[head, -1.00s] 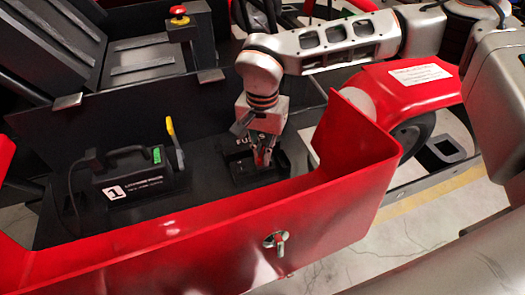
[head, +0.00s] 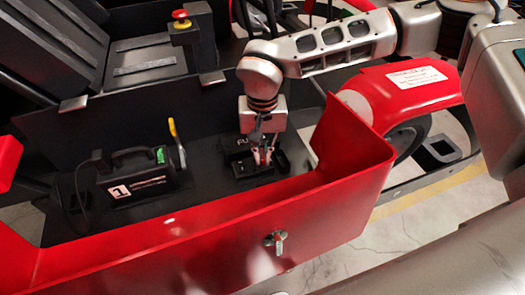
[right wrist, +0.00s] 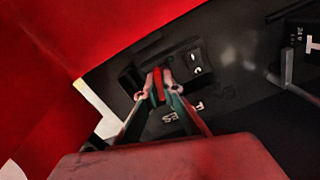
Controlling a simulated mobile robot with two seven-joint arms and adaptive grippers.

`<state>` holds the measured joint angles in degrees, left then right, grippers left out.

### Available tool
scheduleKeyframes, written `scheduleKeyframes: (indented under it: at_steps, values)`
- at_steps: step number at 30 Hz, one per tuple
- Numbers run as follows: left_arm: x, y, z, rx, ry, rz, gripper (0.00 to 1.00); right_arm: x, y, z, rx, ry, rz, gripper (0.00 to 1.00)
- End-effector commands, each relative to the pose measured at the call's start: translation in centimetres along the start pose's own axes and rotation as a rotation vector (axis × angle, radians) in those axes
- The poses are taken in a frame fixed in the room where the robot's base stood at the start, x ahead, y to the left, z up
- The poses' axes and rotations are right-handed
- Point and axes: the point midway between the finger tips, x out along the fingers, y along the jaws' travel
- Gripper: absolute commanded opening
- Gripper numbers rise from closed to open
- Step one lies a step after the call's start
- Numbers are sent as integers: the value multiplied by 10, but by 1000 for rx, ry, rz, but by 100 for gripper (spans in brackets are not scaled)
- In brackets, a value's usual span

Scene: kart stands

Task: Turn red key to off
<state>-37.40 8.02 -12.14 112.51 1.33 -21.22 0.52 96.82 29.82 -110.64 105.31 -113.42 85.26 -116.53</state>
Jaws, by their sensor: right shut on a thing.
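The red key (right wrist: 157,86) shows in the right wrist view between the fingertips of my right gripper (right wrist: 160,90), which is shut on it. The key sits in a black switch block (right wrist: 196,62) with small white marks on it. In the head view my right gripper (head: 262,157) points down at this block (head: 245,170) on the kart's dark floor, and its fingers mostly hide the key. I cannot read which mark the key points to. My left gripper is not in view.
A black battery box (head: 140,182) labelled 1 with a yellow-handled lever (head: 175,140) stands left of the switch block. The red kart wall (head: 215,235) rises in front, with a metal latch (head: 276,241). A red emergency button (head: 181,16) is at the back.

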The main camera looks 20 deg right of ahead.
Motion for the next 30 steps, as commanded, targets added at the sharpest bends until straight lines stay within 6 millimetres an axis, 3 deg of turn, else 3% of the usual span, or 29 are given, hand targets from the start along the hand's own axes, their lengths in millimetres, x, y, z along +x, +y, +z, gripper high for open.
scheduleKeyframes:
  at_steps: [12, 22, 24, 30]
  values:
    - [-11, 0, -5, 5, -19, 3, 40, -1, 0, 0, -254, -1, 0, 0]
    - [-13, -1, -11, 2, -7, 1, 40, 0, 0, 0, -279, -1, 0, 0]
    - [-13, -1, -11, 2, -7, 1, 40, 0, 0, 0, -279, -1, 0, 25]
    - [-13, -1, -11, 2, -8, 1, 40, 0, 0, 0, -279, -1, 0, 26]
